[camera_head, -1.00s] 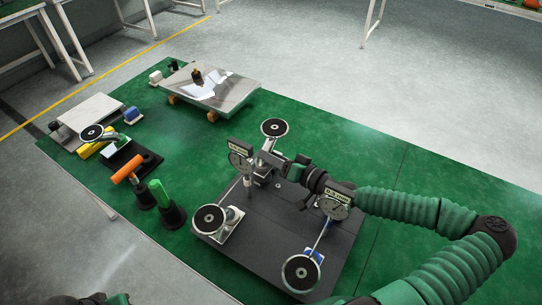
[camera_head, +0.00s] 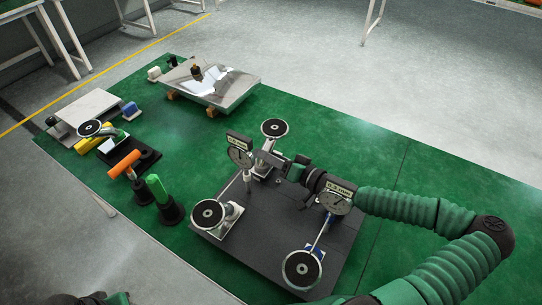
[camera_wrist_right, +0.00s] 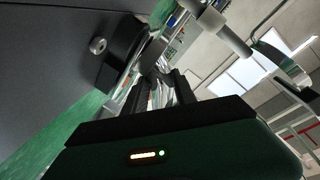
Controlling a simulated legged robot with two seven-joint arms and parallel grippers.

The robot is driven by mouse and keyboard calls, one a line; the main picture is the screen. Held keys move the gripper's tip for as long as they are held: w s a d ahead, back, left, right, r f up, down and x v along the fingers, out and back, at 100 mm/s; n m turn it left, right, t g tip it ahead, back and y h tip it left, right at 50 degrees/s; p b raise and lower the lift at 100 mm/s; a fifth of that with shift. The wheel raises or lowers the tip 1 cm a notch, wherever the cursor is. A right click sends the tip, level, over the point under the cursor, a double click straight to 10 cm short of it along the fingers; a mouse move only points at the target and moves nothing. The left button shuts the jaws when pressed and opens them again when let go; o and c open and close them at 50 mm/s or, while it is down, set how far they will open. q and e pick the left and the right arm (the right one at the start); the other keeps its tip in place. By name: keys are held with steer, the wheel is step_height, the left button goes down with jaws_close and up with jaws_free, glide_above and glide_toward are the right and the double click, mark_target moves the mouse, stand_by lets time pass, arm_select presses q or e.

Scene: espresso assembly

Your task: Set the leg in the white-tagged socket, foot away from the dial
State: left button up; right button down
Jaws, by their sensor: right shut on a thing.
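The dark baseplate (camera_head: 270,225) lies on the green mat. Metal legs with round black, silver-ringed feet are at its corners: the left one (camera_head: 208,214), the near one (camera_head: 302,269) and the far one (camera_head: 274,128). My right gripper (camera_head: 272,161) is at the far corner, shut on the far leg, whose foot points outward beyond the plate. In the wrist view the dark fingers (camera_wrist_right: 160,92) close around metal, partly hidden. A dial gauge (camera_head: 239,157) stands left of this gripper; another dial (camera_head: 336,201) stands at the right. I cannot make out the white tag at the far socket.
Another leg with a round foot (camera_head: 89,128) lies by a yellow block at the left. A grey panel (camera_head: 215,90) rests on wooden blocks at the back. The mat's right side is clear.

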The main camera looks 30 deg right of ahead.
steer(key=shift+f, duration=0.25)
steer(key=c, duration=0.9)
jaws_free()
steer(key=shift+f, duration=0.1)
